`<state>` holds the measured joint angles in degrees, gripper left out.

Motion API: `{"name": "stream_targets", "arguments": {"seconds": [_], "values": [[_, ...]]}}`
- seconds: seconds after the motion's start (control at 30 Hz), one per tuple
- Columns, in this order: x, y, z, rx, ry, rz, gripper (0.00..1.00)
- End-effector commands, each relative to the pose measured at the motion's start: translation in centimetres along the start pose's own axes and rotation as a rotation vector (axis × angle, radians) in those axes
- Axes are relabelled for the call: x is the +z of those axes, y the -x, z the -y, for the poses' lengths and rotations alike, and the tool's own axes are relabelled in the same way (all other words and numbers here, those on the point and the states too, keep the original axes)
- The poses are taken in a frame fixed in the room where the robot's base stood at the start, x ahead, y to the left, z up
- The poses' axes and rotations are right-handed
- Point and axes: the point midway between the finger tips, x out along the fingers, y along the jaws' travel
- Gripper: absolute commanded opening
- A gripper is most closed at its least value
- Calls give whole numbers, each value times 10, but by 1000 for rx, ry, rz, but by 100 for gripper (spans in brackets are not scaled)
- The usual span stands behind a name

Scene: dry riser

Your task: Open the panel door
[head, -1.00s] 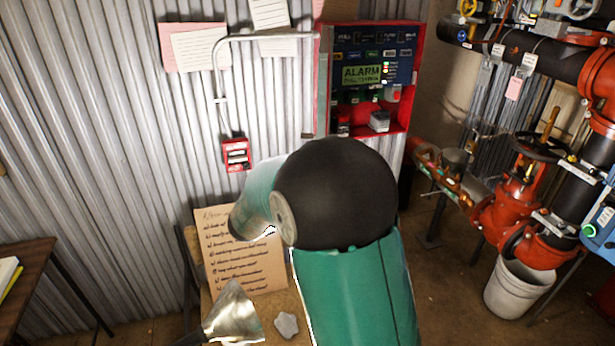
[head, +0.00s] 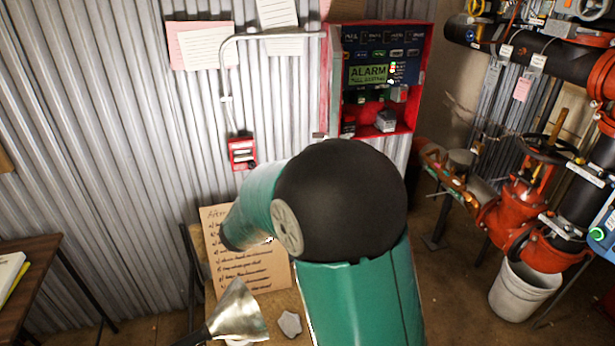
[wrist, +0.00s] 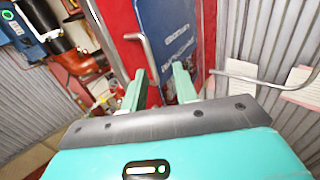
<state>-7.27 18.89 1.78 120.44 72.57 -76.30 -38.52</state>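The red alarm panel (head: 421,85) hangs on the corrugated wall in the head view. Its blue face carries an ALARM display, switches and lights. In the wrist view a blue surface with pale lettering (wrist: 168,30) stands beside a red surface (wrist: 124,20). A bent metal handle (wrist: 147,55) runs down toward my gripper (wrist: 159,84). My two green fingers are apart, with a gap between them. The handle's lower end is near the left finger; I cannot tell whether they touch. My gripper is hidden behind my arm in the head view.
A grey conduit (head: 223,75) runs to a small red pull box (head: 242,153) left of the panel. Red valves and dark pipes (head: 520,200) fill the right, above a white bucket (head: 522,290). A lettered board (head: 258,270) and a metal scraper (head: 239,312) are below.

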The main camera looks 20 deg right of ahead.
Motion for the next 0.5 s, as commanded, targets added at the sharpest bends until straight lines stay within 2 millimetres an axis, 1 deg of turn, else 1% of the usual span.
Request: {"name": "stream_targets", "arguments": {"seconds": [0.03,0.1,0.3,0.4,0.5], "values": [[0,13,1,-5,-1,1,29],[0,28,1,-4,0,1,29],[0,71,0,-3,-1,0,29],[0,86,0,-2,-1,0,29],[-1,95,0,-1,0,-1,29]]}}
